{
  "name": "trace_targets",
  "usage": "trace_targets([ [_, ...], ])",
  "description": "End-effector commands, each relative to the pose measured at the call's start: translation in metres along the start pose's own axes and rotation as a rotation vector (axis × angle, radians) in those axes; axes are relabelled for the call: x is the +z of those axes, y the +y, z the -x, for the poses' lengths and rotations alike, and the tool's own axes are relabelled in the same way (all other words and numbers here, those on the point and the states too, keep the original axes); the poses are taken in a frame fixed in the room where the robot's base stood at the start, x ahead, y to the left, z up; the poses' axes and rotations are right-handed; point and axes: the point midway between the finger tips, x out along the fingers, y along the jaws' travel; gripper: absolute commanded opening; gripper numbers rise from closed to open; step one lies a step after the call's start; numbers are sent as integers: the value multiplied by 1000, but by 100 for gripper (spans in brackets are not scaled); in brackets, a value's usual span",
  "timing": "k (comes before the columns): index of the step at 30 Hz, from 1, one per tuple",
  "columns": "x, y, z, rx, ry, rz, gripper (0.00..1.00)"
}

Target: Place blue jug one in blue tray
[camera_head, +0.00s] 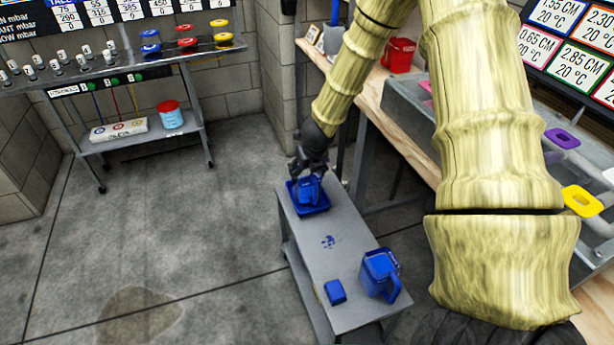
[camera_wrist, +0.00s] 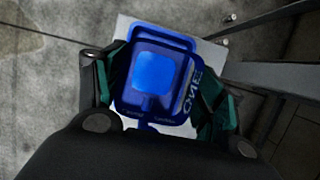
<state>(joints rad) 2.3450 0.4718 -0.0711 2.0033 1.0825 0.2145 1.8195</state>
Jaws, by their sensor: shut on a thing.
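Blue jug one (camera_head: 309,189) is at the far end of the grey cart, inside the outline of the blue tray (camera_head: 322,208). In the wrist view the jug (camera_wrist: 153,80) fills the space between the fingers, and letters reading "ONE" show on its right side. My gripper (camera_head: 313,168) is shut on the jug from above. The tray's rim (camera_wrist: 150,28) shows past the jug in the wrist view. Whether the jug's base touches the tray floor is hidden.
The grey cart (camera_head: 345,262) also carries a larger blue jug (camera_head: 380,275) and a small blue block (camera_head: 335,291) at its near end. A wooden bench stands to the right, with a red bucket (camera_head: 399,55). A metal shelf (camera_head: 140,140) stands at the left; the floor between is clear.

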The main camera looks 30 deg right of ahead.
Motion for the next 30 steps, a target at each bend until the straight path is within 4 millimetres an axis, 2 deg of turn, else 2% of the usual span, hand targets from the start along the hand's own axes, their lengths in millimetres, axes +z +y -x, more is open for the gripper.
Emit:
trace_targets([
  [1, -4, 0, -10, 0, 1, -1, 26],
  [3, -5, 0, -13, -1, 0, 0, 26],
  [10, -5, 0, -13, -1, -1, 0, 26],
  [11, -5, 0, -13, -1, -1, 0, 71],
  [15, -5, -1, -13, -1, -1, 0, 93],
  [26, -5, 0, -12, -1, -1, 0, 93],
  [30, -4, 0, -3, -1, -2, 0, 93],
])
